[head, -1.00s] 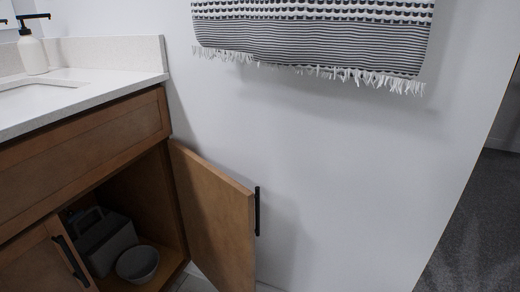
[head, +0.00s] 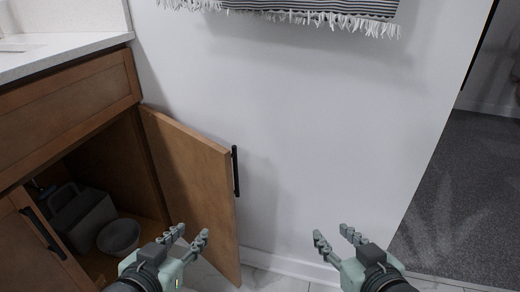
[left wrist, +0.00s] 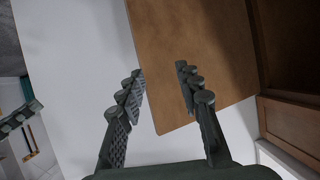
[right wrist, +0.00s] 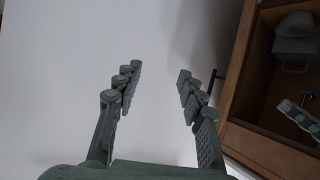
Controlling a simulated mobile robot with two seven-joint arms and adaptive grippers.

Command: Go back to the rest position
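My left gripper (head: 188,240) is in the lower middle of the head view, in front of the open cabinet door (head: 192,170). It is open and empty. In the left wrist view its fingers (left wrist: 160,90) stand apart with the door's edge showing beyond them. My right gripper (head: 334,238) is to the right, in front of the white wall (head: 310,130). It is open and empty, and the right wrist view shows its fingers (right wrist: 158,82) apart with the wall behind.
The wooden vanity cabinet (head: 70,110) stands at the left with its right door open. A grey caddy (head: 85,215) and a grey bowl (head: 118,237) are inside. A striped towel (head: 330,8) hangs at the top. A doorway to dark carpet (head: 455,190) is at the right.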

